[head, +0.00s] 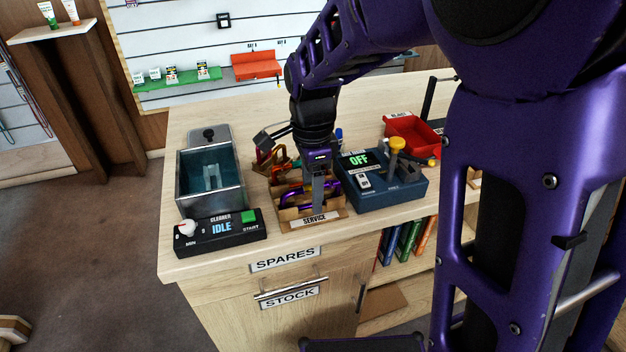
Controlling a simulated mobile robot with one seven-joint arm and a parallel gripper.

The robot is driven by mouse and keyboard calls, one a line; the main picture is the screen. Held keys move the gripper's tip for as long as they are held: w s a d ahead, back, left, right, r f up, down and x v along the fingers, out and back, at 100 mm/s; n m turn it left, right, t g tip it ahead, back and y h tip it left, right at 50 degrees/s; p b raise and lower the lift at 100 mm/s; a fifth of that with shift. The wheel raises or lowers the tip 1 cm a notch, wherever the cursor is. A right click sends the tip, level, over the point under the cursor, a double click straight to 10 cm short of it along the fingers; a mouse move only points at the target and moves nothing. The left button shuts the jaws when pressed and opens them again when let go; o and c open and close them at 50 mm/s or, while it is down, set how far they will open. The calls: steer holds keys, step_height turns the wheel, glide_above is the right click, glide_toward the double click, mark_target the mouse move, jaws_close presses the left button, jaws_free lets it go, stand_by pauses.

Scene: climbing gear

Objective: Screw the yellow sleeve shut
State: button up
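My gripper (318,200) points straight down into the wooden tray labelled SERVICE (314,219) on the counter. A purple carabiner (295,201) lies in the tray right by my fingertips. The fingers are small and partly merge with the tray contents, so I cannot tell whether they are open or hold anything. No yellow sleeve can be made out clearly. Behind the tray, red and yellow-orange carabiners (266,160) stand in a group, partly hidden by my arm.
Left of the tray are a grey cleaner tank (211,176) and its control box (220,234) reading IDLE. A red bin (412,137) stands behind.

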steer(key=shift+f+b, duration=0.3)
steer(key=shift+f, duration=0.35)
steer(key=shift+w+r, duration=0.1)
steer(key=shift+w+a+p, duration=0.2)
steer(key=shift+w+p, duration=0.15)
steer(key=shift+w, duration=0.3)
steer(key=shift+a+r+p, duration=0.1)
steer(key=shift+r+p, duration=1.15)
steer(key=shift+r, duration=0.2)
steer(key=shift+s+d, duration=0.2)
steer(key=shift+s, duration=0.55)
steer(key=shift+f, duration=0.25)
